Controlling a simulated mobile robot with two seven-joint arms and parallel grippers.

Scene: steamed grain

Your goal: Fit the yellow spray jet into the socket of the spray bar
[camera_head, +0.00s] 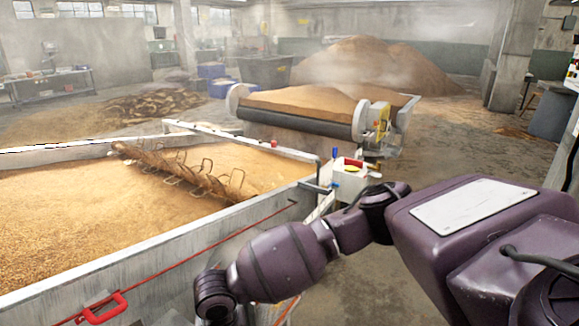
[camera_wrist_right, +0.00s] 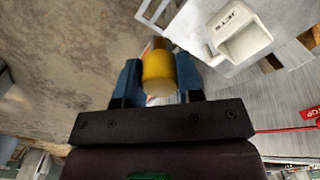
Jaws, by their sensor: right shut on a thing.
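In the right wrist view, my right gripper (camera_wrist_right: 158,82) is shut on the yellow spray jet (camera_wrist_right: 158,68), a short yellow cylinder between its two blue fingers. A darker brownish part shows at the jet's far end. The spray bar and its socket cannot be made out for certain in either view. In the head view my right arm reaches in from the right, and its gripper is out of sight below the bottom edge. My left gripper is in neither view.
A white holder marked JETS (camera_wrist_right: 240,38) is right of the jet in the wrist view. A grain trough (camera_head: 230,230) with a toothed turner (camera_head: 180,170) fills the left of the head view. A red pull handle (camera_head: 103,308) is on its near side. Open floor lies right.

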